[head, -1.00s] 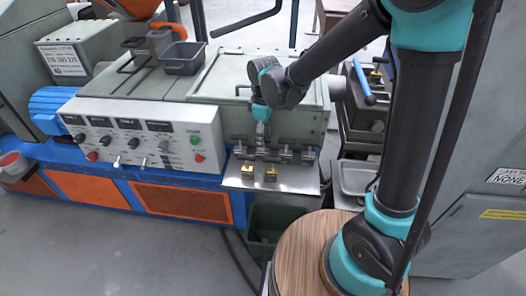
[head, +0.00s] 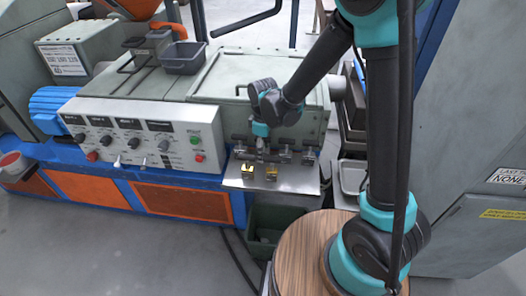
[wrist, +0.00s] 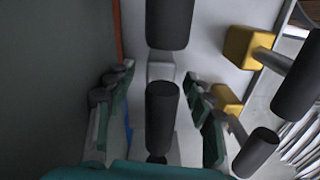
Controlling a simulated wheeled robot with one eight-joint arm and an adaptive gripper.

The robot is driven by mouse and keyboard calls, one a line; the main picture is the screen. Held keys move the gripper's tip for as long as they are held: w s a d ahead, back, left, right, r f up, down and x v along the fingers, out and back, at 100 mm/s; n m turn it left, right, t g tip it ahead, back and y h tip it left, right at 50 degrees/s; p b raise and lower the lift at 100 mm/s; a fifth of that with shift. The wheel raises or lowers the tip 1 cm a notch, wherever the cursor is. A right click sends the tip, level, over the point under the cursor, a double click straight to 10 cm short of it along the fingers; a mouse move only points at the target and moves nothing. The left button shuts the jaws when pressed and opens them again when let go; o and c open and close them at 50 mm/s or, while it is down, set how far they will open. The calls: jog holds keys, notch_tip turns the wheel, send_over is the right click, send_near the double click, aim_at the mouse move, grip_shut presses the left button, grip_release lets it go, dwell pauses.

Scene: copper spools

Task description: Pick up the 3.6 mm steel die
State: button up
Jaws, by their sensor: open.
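My gripper (head: 262,150) is low in front of the grey machine, at the row of dark clamps behind the steel shelf. In the wrist view its green fingers (wrist: 160,115) are spread apart, with a black cylinder between them in the picture. No size marking is readable, so I cannot tell which thing is the 3.6 mm steel die.
The steel shelf (head: 300,182) has bare room right of the blocks. Black-handled clamps (head: 285,153) crowd the gripper; black cylinders (wrist: 298,75) show close in the wrist view. A dark green bin (head: 270,220) stands below the shelf. A grey tray (head: 183,58) sits on the machine.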

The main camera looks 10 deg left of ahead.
grip_shut()
jog(key=shift+r, duration=0.1)
dwell(0.5)
